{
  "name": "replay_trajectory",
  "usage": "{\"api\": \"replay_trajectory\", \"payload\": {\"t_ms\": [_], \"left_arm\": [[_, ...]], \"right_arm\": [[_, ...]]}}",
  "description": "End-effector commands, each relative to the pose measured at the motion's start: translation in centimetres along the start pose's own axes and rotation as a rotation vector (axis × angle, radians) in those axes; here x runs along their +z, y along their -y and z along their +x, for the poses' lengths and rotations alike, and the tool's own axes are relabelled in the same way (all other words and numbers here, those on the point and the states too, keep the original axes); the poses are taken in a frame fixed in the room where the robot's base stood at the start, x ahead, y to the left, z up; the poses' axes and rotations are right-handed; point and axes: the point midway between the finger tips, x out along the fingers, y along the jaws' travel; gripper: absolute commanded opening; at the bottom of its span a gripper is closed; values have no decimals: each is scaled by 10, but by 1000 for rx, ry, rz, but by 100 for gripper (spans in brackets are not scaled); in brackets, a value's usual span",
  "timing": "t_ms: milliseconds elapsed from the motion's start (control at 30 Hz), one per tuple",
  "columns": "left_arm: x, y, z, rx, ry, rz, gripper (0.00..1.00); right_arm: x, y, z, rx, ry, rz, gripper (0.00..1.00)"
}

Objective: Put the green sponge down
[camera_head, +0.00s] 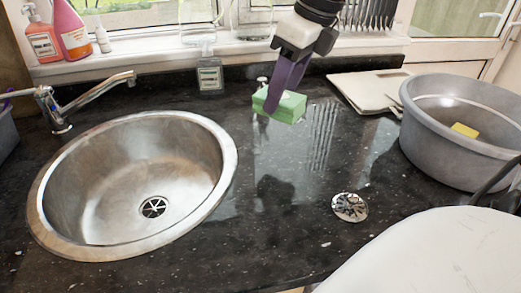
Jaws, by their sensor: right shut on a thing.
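The green sponge (291,107) is a light green block in the upper middle of the head view. My right gripper (278,103) comes down from the top and is shut on the sponge, with its dark purple fingers against it. The sponge seems to be held above the black speckled counter (285,215); a dark shadow or reflection shows on the counter below. The exact gap to the counter is hard to tell.
A round steel sink (75,185) fills the left, with a tap (90,95) behind it. A grey basin (440,150) holding a yellow piece (465,130) stands right, beside cutting boards (365,90). A drain strainer (350,207) lies on the counter. A soap bottle (210,76) stands behind.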

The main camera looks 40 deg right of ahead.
Motion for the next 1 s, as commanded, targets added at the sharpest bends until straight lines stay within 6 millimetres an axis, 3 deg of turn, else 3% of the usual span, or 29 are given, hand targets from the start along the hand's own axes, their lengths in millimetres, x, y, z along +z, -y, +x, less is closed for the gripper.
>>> {"api": "replay_trajectory", "payload": {"t_ms": [67,700,1000], "left_arm": [[8,-2,3,3,6,-2,39],[3,0,4,-2,-2,-3,39],[0,1,6,-3,-7,-2,39]], "right_arm": [[-4,0,11,1,-1,0,12],[-32,0,95,2,-3,0,12],[-32,0,100,1,1,0,12]]}}
